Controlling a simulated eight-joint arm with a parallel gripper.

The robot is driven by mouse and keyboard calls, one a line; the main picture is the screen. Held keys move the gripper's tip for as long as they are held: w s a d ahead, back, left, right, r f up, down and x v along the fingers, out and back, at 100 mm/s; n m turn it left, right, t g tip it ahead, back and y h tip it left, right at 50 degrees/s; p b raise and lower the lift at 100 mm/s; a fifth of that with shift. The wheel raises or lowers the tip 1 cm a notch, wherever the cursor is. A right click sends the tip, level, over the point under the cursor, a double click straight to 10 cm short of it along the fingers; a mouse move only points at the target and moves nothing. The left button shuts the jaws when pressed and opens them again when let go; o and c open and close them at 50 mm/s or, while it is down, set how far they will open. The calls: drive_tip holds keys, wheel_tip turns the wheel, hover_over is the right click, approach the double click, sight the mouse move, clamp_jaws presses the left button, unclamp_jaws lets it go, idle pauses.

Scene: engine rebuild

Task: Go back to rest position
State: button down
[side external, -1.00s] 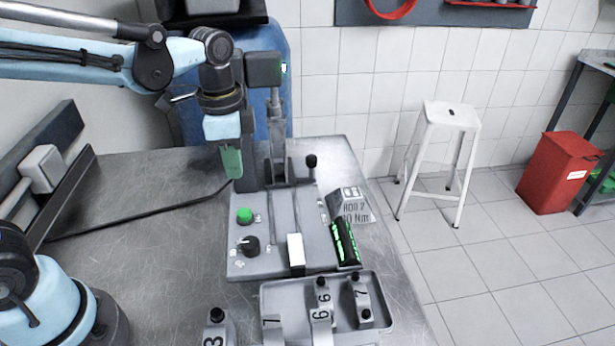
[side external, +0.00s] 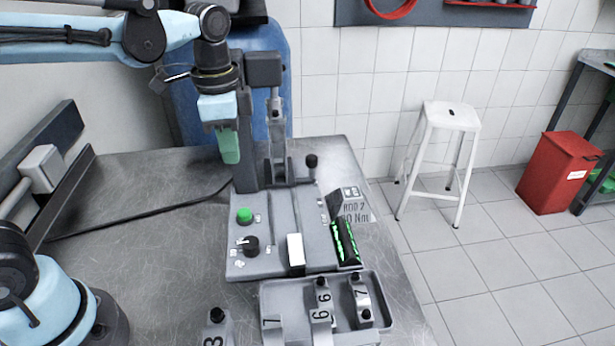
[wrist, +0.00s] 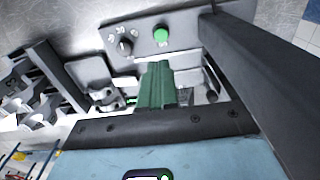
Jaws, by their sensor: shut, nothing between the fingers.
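My gripper (side external: 230,158) is in the upper left of the side external view, pointing down. Its green fingers are together and hold nothing. It hangs above the metal table, at the left of the grey machine's column (side external: 245,140). In the wrist view the shut green fingers (wrist: 157,75) point toward the machine's base, with its green button (wrist: 161,34) and black knob (wrist: 125,46) beyond them.
The machine's base (side external: 270,232) stands on the metal table (side external: 140,220). A grey tray (side external: 268,298) with numbered rod parts lies in front of it. The table's left part is mostly clear.

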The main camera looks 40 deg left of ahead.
drive_tip(key=s+a+f+n+t, duration=0.2)
drive_tip(key=s+n+t, duration=0.2)
drive_tip(key=n+t, duration=0.3)
drive_tip(key=shift+s+a+f+n, duration=0.4)
drive_tip(key=shift+n, duration=0.6)
